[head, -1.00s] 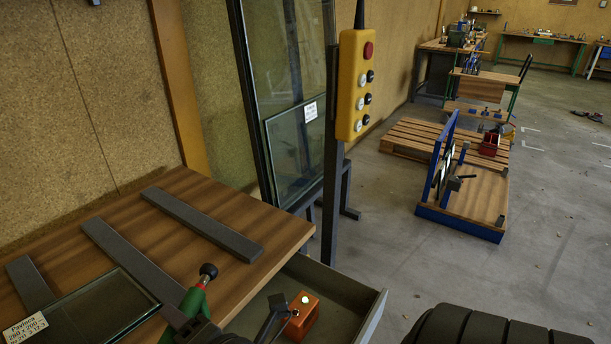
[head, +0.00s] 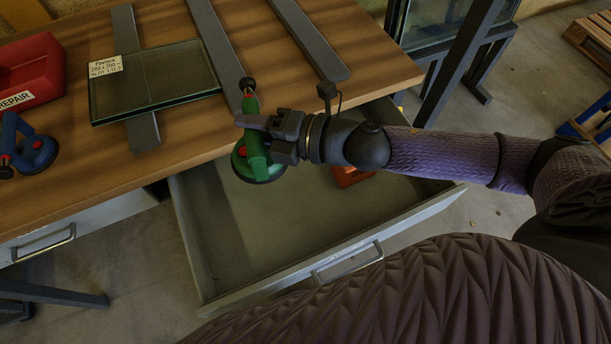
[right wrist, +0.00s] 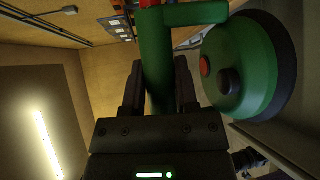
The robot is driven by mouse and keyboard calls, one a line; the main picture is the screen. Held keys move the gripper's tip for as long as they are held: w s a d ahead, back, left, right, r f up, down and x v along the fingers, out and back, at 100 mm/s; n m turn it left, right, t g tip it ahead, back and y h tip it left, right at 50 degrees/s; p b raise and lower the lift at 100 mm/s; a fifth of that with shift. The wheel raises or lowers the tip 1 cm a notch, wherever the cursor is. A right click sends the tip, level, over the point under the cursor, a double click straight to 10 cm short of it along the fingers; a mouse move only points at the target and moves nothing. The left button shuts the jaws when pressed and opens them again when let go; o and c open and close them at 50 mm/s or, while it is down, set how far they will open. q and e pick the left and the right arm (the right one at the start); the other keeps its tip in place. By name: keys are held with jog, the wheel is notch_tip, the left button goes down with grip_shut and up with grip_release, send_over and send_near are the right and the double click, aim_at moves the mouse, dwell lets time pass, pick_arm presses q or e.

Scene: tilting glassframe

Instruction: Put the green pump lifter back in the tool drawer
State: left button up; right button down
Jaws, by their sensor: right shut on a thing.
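The green pump lifter (head: 253,143) has a green body, a black knob on top and a round green suction cup below. My right gripper (head: 262,124) is shut on its body and holds it upright. In the head view it appears over the back left part of the open tool drawer (head: 270,238), by the table's front edge. The right wrist view shows the green lifter (right wrist: 155,60) between the fingers, with its cup (right wrist: 250,65) to the right. An orange-red item lies in the drawer, partly hidden by my arm. My left gripper is not in view.
A glass pane (head: 155,80) with a label lies on grey bars on the wooden table. A blue lifter (head: 35,150) and a red repair bin (head: 30,70) are at the left. The drawer's front and middle floor are clear. A dark post (head: 455,65) stands at the right.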

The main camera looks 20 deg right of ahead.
jog(key=d+f+n+g+b, duration=0.1)
jog(key=f, duration=0.1)
jog(key=d+f+g+y, duration=0.1)
jog(key=f, duration=0.1)
jog(key=d+f+n+g+y+b, duration=0.1)
jog(key=f, duration=0.1)
jog(key=shift+s+f+n+b, duration=0.3)
notch_tip(320, 180, down, 13)
jog(key=b, duration=0.7)
jog(key=shift+f, duration=0.1)
jog(key=b+x, duration=0.2)
jog(key=x, duration=0.2)
jog(key=shift+a, duration=0.2)
jog(key=shift+d+f, duration=0.1)
jog(key=shift+f, duration=0.2)
jog(key=shift+r, duration=0.15)
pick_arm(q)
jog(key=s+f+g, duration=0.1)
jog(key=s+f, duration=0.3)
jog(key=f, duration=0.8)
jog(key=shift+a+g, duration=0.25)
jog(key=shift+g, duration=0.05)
